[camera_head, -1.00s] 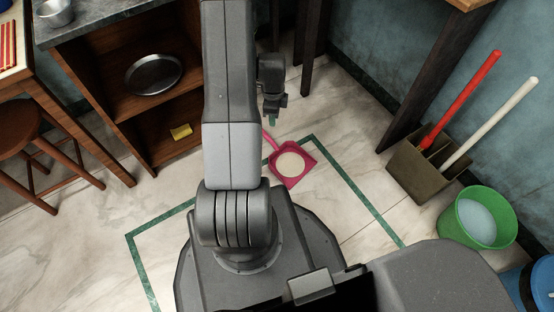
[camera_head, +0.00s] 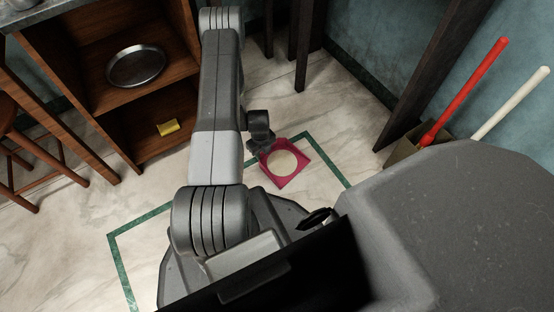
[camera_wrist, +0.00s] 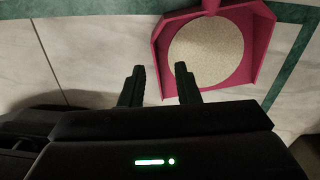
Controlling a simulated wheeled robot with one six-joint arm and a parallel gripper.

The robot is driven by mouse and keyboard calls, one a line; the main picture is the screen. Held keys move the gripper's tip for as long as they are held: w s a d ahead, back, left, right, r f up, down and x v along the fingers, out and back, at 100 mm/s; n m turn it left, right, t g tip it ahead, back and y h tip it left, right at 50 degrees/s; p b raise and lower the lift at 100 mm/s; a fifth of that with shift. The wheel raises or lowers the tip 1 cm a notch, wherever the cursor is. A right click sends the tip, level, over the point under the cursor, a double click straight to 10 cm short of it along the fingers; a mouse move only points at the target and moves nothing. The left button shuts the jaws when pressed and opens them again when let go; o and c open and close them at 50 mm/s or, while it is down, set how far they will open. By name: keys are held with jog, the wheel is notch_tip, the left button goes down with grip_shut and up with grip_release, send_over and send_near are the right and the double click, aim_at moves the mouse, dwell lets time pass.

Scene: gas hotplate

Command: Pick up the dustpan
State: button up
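The dustpan (camera_head: 285,163) is pink-red and lies on the tiled floor, with a round pale patch in its pan. In the wrist view the dustpan (camera_wrist: 209,48) is at the top right, and the base of its handle runs out of the top edge. My gripper (camera_wrist: 161,72) is open and empty, its two dark fingers apart. The right fingertip overlaps the near edge of the pan in that view; I cannot tell whether they touch. In the head view my gripper (camera_head: 259,145) is beside the dustpan's left side and hides the handle.
A wooden shelf (camera_head: 122,128) with a metal plate (camera_head: 136,66) and a yellow sponge-like block (camera_head: 168,127) stands at left. A stool (camera_head: 14,165) is beside it. A bin with red and white handles (camera_head: 401,150) stands right. Green floor strips (camera_head: 124,272) cross the open floor.

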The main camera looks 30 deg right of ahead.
aim_at(262, 164)
notch_tip(262, 164, down, 4)
jog(key=shift+b, duration=0.45)
jog(key=f+b, duration=0.1)
jog(key=f, duration=0.2)
jog(key=f+b, duration=0.1)
jog(key=f, duration=0.1)
jog(key=shift+s+a+b, duration=0.25)
jog(key=shift+b, duration=0.1)
jog(key=shift+c, duration=0.2)
grip_shut()
